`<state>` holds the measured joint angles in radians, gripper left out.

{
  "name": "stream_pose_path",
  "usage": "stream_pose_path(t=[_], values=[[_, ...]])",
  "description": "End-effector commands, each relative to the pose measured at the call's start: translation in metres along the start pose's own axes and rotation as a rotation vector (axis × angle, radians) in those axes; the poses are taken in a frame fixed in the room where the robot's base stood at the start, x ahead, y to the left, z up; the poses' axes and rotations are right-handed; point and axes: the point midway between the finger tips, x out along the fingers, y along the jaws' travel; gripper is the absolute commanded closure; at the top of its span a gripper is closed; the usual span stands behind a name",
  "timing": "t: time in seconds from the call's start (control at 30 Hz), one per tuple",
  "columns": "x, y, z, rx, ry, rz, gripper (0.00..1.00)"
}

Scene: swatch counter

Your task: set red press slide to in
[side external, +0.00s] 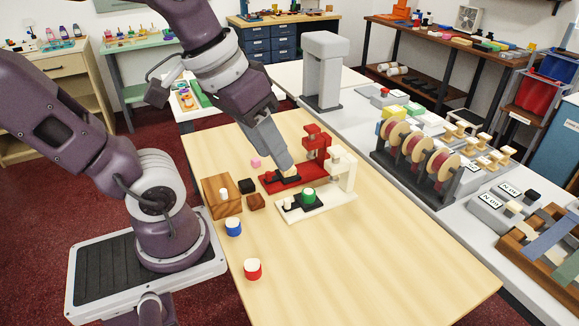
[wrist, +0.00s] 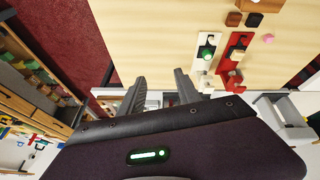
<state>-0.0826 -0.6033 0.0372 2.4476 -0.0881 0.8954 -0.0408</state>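The red press (side external: 312,150) stands on the table, with a black slide (side external: 279,184) and a cream knob (side external: 291,172) on its base. It also shows in the wrist view (wrist: 224,71), right of my fingers. A white press (side external: 342,172) with a green knob (side external: 308,194) stands beside it, nearer the camera. My gripper (wrist: 158,80) has its fingers apart with nothing between them. In the side view its tip (side external: 284,163) overlaps the red press's slide area. In the wrist view the fingers are clear of both presses. The slide's exact position is partly hidden.
Blue (side external: 233,228) and red (side external: 252,270) cylinders stand nearer. The table's front right is clear. A grey counter (side external: 440,205) with spools adjoins the right.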

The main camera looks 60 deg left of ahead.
Motion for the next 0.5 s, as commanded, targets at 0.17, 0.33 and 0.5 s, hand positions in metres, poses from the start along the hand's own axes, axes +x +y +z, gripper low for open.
stream_pose_path(t=[0.17, 0.33, 0.5], values=[[0.054, -0.049, -0.084, -0.691, -0.200, 0.046, 0.60], [0.140, -0.175, -0.126, -1.440, -0.300, 0.027, 0.60], [0.211, -0.297, -0.093, -1.991, -0.319, -0.037, 0.60]])
